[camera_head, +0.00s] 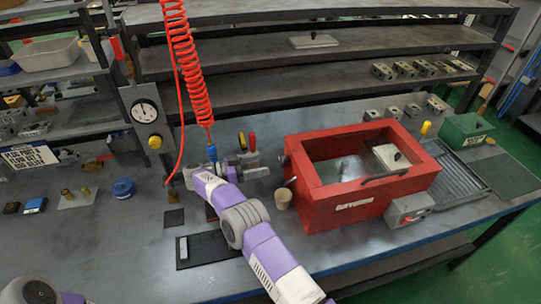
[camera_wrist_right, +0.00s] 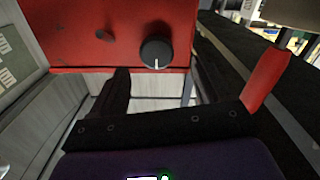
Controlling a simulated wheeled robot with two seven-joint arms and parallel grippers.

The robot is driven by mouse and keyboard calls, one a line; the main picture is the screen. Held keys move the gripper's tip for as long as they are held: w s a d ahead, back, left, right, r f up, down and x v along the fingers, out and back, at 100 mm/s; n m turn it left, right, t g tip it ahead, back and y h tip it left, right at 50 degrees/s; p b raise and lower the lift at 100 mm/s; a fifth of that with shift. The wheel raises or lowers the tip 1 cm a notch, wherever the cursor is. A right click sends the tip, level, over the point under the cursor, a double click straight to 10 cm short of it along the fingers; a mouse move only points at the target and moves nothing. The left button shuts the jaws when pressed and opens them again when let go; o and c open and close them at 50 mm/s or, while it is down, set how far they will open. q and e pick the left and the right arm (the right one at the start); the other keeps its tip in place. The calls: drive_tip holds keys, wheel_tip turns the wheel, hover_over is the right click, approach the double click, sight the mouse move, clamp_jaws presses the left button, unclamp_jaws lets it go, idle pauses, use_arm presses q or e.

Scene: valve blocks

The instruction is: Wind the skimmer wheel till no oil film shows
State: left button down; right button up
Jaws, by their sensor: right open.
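A red tank (camera_head: 318,208) with an open top stands on the bench, right of centre. A small dark knob (camera_head: 282,160) sits on its left wall; in the right wrist view it is a round black wheel (camera_wrist_right: 157,52) with a white mark on the red wall (camera_wrist_right: 60,30). I cannot tell if an oil film shows inside the tank. My right gripper (camera_head: 262,165) is beside that wall. In the right wrist view its two dark fingers (camera_wrist_right: 162,88) are apart, with the wheel just beyond them and nothing between them. My left gripper is not in view.
A small tan cup (camera_head: 283,198) stands by the tank's left wall. A red coiled hose (camera_head: 190,60) hangs near my right wrist. A gauge post (camera_head: 146,115) stands at left. A grey switch box (camera_head: 410,209) is at the tank's front right; a green box (camera_head: 466,132) is beyond.

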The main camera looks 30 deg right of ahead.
sight(279, 162)
drive_tip(key=x, duration=0.6)
drive_tip(key=shift+s+d+r, duration=0.15)
drive_tip(key=shift+s, duration=0.3)
drive_tip(key=shift+d, duration=0.5)
drive_tip(key=c, duration=1)
drive_tip(key=shift+m+b, duration=0.3)
drive_tip(key=shift+b, duration=0.05)
